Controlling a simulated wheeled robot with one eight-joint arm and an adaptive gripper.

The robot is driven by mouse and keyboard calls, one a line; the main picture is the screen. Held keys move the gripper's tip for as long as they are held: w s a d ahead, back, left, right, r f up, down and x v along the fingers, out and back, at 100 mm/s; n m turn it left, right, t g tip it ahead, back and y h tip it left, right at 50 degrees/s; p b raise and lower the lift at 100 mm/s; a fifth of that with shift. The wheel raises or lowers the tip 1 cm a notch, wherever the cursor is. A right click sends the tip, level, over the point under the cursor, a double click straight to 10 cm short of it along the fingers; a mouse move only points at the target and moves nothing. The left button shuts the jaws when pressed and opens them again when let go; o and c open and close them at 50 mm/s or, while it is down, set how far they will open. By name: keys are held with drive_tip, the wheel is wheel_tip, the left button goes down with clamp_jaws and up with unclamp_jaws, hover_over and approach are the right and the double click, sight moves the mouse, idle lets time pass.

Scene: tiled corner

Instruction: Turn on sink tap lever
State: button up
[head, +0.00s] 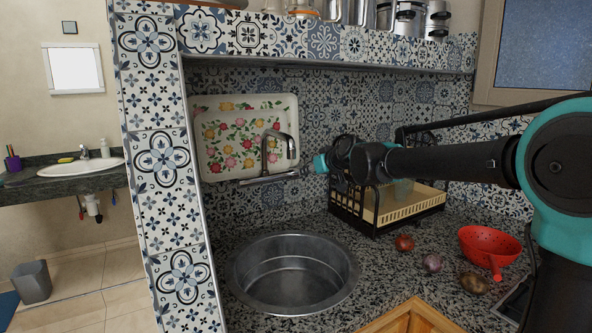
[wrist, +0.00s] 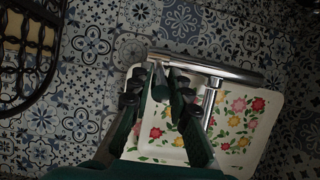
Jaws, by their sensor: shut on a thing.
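The chrome sink tap (head: 268,179) is on the tiled wall above the round steel sink (head: 292,275), its curved spout rising in front of a flowered tray. In the wrist view the tap's chrome bar (wrist: 222,68) runs across the upper middle. My gripper (head: 319,163) is just right of the tap in the head view. In the wrist view my gripper (wrist: 166,74) has its fingers at the left end of the bar, close together on the tap lever. The lever is mostly hidden by the fingers, so its angle cannot be told.
The flowered tray (head: 222,132) leans on the wall behind the tap. A dark dish rack (head: 415,210) stands below my arm. A red colander (head: 489,247) and several onion-like items lie on the granite counter. A tiled shelf edge (head: 330,62) runs above.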

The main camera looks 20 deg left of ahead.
drive_tip(key=shift+r, duration=0.1)
drive_tip(key=shift+w+a+r, duration=0.2)
drive_tip(key=shift+a+r, duration=0.05)
drive_tip(key=shift+r, duration=0.25)
drive_tip(key=shift+w+a+r, duration=0.2)
drive_tip(key=shift+a+r, duration=0.05)
drive_tip(key=shift+r, duration=0.2)
drive_tip(key=o, duration=0.9)
drive_tip(key=shift+r, duration=0.1)
drive_tip(key=shift+c, duration=0.2)
drive_tip(key=v, duration=0.8)
